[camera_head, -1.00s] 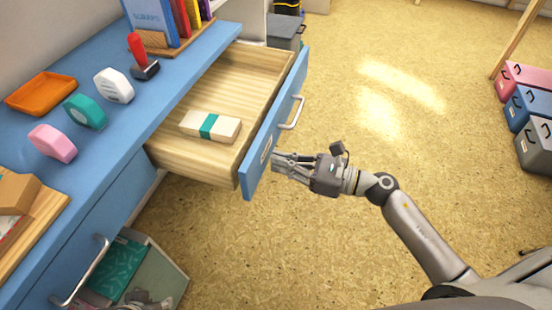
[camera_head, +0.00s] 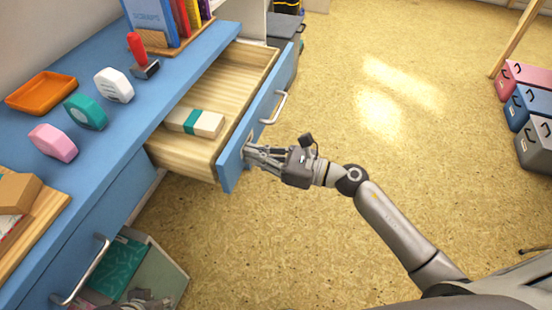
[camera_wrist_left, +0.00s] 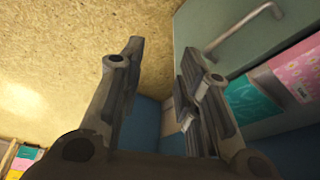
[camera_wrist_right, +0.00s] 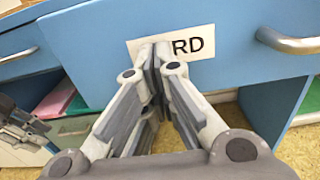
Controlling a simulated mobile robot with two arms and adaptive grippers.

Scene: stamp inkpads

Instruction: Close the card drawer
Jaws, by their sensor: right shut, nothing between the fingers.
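The card drawer (camera_head: 236,150) has a blue front and a wooden inside, and stands partly open from the blue desk. A banded stack of cards (camera_head: 196,122) lies in it. My right gripper (camera_head: 250,153) is shut and empty, with its fingertips at the drawer front near the label. In the right wrist view the shut fingertips (camera_wrist_right: 154,48) cover part of the white label (camera_wrist_right: 200,44), leaving "RD" readable. The drawer's handle (camera_wrist_right: 290,42) is to their right. My left gripper (camera_wrist_left: 160,75) shows in its wrist view with its fingers apart and nothing between them.
On the desk top (camera_head: 95,165) are an orange tray (camera_head: 41,92), several tape-like dispensers and a red-handled stamp (camera_head: 138,52). The floor to the right is clear up to several coloured boxes.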

